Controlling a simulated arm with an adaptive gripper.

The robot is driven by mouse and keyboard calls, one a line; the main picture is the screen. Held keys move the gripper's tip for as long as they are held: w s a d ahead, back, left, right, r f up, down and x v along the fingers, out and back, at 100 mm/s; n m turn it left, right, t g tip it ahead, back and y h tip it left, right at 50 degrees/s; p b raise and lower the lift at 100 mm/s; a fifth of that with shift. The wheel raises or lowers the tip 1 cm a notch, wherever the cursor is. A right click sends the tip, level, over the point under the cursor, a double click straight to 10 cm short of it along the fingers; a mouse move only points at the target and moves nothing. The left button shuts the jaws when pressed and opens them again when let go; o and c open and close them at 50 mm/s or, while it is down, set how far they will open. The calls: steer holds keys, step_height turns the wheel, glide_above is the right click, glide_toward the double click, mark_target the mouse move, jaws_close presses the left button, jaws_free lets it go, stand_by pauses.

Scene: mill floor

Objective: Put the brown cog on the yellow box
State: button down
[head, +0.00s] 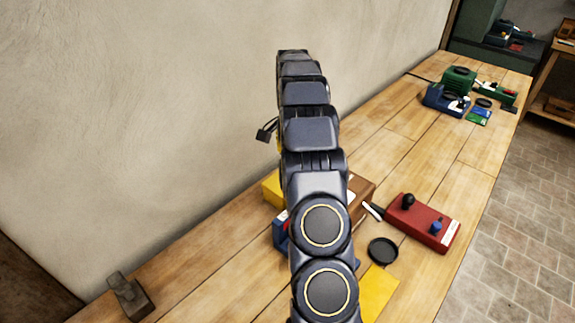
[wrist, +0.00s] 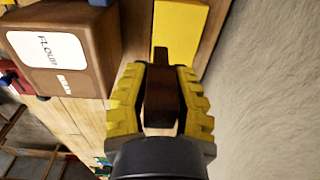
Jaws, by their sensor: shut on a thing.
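In the wrist view, my gripper (wrist: 160,92) has its yellow fingers shut on the dark brown cog (wrist: 161,104), seen edge-on between them. The yellow box (wrist: 180,30) lies beyond the fingertips, at the top of the wrist view. The cog's tip overlaps the box's near edge in the picture; I cannot tell the gap between them. In the head view, the yellow box (head: 272,189) shows beside my arm near the wall, partly hidden by the arm. My gripper is mostly hidden behind the arm there, and the cog cannot be made out.
A brown flour box (wrist: 100,50) stands left of the gripper in the wrist view. In the head view, a red control box (head: 425,226), a black round dish (head: 383,251) and a yellow sheet (head: 381,291) lie right of my arm. A plain wall (head: 150,120) borders the bench.

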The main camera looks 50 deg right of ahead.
steer(key=f, duration=0.1)
steer(key=w+d+f, duration=0.1)
steer(key=f, duration=0.1)
steer(key=w+d+f, duration=0.1)
steer(key=shift+f, duration=0.15)
steer(key=shift+w+d+f, duration=0.55)
steer(key=shift+w+f, duration=0.05)
steer(key=shift+f, duration=1.7)
steer(key=shift+f, duration=0.15)
steer(key=c, duration=1)
jaws_free()
steer(key=shift+r, duration=6.2)
